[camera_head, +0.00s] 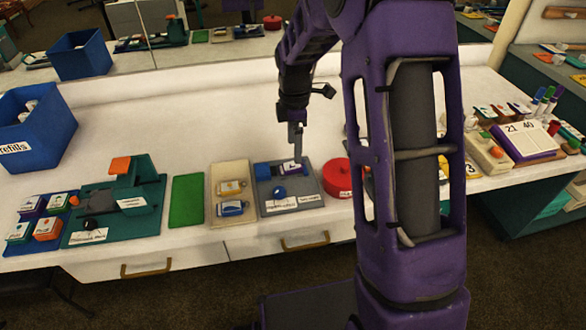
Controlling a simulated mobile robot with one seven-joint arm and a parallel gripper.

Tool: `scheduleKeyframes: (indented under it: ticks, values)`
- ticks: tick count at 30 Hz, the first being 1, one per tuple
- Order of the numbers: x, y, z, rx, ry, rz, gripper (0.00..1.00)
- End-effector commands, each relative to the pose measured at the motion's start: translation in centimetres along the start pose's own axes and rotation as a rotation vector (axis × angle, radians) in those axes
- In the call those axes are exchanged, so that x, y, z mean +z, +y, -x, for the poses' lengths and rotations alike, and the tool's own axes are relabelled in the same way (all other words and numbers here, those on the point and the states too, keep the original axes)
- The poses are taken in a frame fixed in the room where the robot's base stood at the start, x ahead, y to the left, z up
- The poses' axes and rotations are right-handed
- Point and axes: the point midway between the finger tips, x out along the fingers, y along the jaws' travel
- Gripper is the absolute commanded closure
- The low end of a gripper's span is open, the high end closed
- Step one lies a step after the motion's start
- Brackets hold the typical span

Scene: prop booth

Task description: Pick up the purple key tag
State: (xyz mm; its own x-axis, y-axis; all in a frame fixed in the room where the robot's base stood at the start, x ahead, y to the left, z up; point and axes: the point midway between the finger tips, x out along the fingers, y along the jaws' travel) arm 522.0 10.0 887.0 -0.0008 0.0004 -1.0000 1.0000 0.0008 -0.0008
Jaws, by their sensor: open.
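A small purple item with a white label (290,168), which looks like the purple key tag, lies at the back of a grey tray (308,187) on the white counter. My gripper (297,154) points down right over it, and the fingertips partly cover it. The jaws are open, but the gap between them is too small to make out here. I cannot tell whether the fingertips touch the tag or hang just above it.
On the grey tray is a blue knob (280,191). To its left, a beige tray (226,171) holds a yellow tag (231,187) and a blue tag (232,208). A red round container (338,178) stands close on the right.

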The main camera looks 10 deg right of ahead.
Motion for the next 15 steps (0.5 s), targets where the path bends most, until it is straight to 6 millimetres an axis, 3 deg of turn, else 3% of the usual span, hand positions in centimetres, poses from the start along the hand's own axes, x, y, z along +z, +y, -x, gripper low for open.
scheduleKeyframes:
  ticks: [8,15]
  values:
    - [-0.1,0.0,-1.8,-0.001,-0.001,0.000,0.18]
    - [-0.2,0.1,-5.3,-0.002,0.000,-0.001,0.18]
